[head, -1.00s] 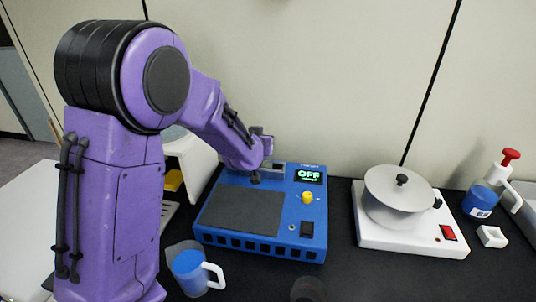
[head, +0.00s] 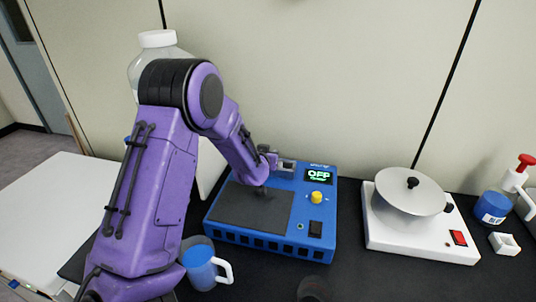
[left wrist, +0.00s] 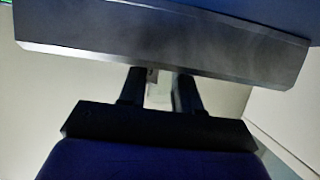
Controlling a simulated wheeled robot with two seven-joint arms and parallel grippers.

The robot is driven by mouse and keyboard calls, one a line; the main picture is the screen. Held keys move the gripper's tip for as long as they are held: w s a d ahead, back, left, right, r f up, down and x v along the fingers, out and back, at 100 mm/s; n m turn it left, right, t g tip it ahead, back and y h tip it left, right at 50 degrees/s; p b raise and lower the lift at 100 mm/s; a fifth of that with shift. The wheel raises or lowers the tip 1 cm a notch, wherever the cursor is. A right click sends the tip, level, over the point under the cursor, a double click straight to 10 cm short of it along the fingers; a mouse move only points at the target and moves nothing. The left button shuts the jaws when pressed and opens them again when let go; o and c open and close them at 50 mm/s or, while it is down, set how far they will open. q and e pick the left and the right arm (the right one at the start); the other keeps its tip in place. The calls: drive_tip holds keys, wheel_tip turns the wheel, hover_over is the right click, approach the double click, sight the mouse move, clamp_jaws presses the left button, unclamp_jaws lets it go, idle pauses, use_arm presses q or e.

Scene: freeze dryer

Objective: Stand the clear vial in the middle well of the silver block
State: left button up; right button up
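My left gripper (head: 274,158) is at the back of a blue device (head: 265,238), small and partly hidden by my purple arm in the head view. A small grey metallic piece (head: 287,165) is beside it; I cannot tell whether it is the silver block. In the left wrist view, two dark fingers (left wrist: 158,85) stand apart, with their tips hidden behind a grey bevelled metal bar (left wrist: 165,45). A small pale patch shows between them; I cannot tell whether it is the clear vial. No vial or well is clearly visible.
The blue device has a dark pad (head: 252,207), a yellow knob (head: 316,197) and a display reading OFF. A blue cup (head: 199,266) stands in front.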

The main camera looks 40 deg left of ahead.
use_arm(q)
drive_tip(key=o, duration=0.4)
drive_tip(key=shift+c, duration=0.2)
drive_tip(key=shift+r, duration=0.25)
drive_tip(key=v, duration=1.2)
drive_tip(key=shift+b, duration=0.35)
